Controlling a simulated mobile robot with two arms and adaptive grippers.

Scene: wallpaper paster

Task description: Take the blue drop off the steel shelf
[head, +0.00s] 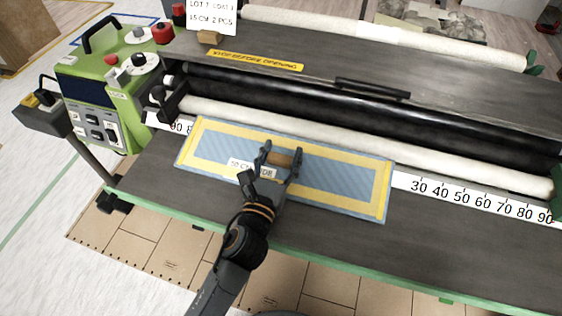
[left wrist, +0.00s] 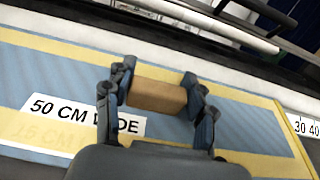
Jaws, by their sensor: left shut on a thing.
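The blue drop (head: 215,150) is a flat blue sheet with a yellow border and a white label reading "50 CM", the rest partly covered by a finger. It lies along the dark grey shelf (head: 330,240) at the front of the machine, and it fills much of the left wrist view (left wrist: 55,75). My left gripper (head: 280,158) is over the middle of the drop, its fingers on either side of a small tan block (left wrist: 157,96). The block sits on or just above the drop; whether it is fixed to it cannot be told. My right gripper is in neither view.
A white roller (head: 350,142) and a black roller run behind the drop. A white number scale (head: 475,197) lies beside it. A green control box (head: 105,85) with red knobs stands at the left. The shelf's right part is clear.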

